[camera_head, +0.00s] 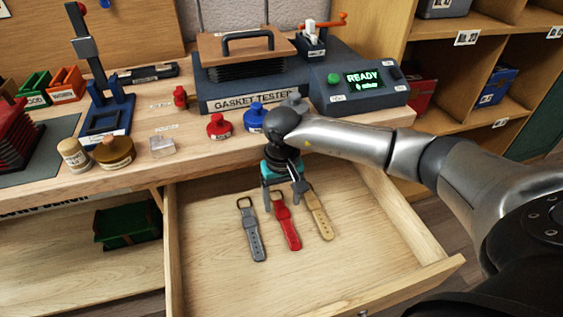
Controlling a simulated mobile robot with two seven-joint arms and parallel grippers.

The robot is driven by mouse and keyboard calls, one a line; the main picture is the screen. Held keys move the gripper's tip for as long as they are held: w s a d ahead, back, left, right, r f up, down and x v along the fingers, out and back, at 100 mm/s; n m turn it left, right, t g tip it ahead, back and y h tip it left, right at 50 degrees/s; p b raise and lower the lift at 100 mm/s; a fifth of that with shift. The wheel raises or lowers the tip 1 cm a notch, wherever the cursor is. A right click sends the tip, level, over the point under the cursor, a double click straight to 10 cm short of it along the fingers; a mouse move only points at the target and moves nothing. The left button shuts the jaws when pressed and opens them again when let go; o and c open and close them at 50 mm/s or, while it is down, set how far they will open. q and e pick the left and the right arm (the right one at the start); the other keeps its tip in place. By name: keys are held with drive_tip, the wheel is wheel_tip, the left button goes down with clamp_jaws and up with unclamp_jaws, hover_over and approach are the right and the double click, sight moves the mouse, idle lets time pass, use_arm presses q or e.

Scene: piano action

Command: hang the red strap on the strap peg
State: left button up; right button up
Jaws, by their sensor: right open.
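The red strap (286,226) lies flat in the open drawer (205,275) between a grey strap (252,232) and a tan strap (319,214). Its buckle end points toward the back of the drawer. My right gripper (283,197) is open, pointing down at the buckle ends of the straps. Its fingers stand over the red strap's buckle end, one toward the grey strap and one toward the tan strap. Whether they touch any strap I cannot tell. I cannot make out a strap peg. My left gripper is not in view.
A gasket tester (251,98) with a lit "READY" display stands on the bench above the drawer. Red knobs (219,127), a blue knob (255,117), and a clear block (162,146) sit near the bench edge. The front of the drawer is clear.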

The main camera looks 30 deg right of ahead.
sight(281, 214)
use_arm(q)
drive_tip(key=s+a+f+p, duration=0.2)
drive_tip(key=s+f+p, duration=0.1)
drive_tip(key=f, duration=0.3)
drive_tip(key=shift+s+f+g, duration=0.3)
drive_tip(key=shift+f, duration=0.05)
use_arm(e)
wheel_tip(281, 214, up, 11)
drive_tip(key=shift+f, duration=0.15)
drive_tip(key=shift+a, duration=0.1)
